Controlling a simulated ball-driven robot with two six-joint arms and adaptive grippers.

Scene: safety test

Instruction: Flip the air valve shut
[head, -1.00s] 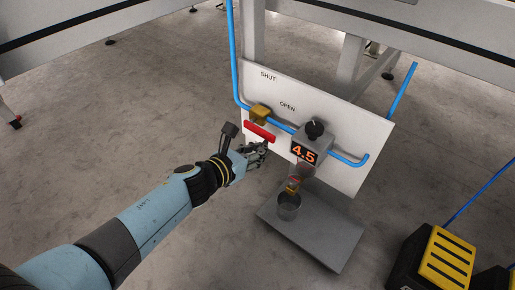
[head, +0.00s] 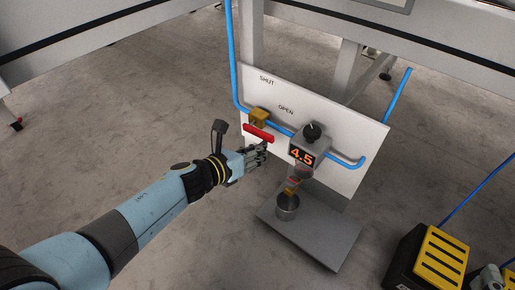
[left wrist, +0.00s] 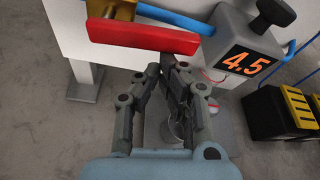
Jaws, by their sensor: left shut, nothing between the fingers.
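The air valve has a brass body (head: 258,117) on the blue pipe and a red lever (head: 258,133). The lever lies roughly along the pipe's line, below the printed SHUT and OPEN labels. The left wrist view shows the red lever (left wrist: 140,33) across the top, with part of the brass body (left wrist: 108,8) behind it. My left gripper (head: 263,152) is shut and empty, just below the lever's right end. In the left wrist view its fingertips (left wrist: 172,63) are close under the lever; contact is unclear. A grey part at the head view's bottom right appears to be my right gripper (head: 488,279).
A white panel (head: 345,165) carries the blue pipe (head: 235,60) and a grey regulator (head: 311,138) reading 4.5. A metal cup (head: 287,208) stands on a grey plate (head: 325,243) below. A black and yellow box (head: 440,255) is at right.

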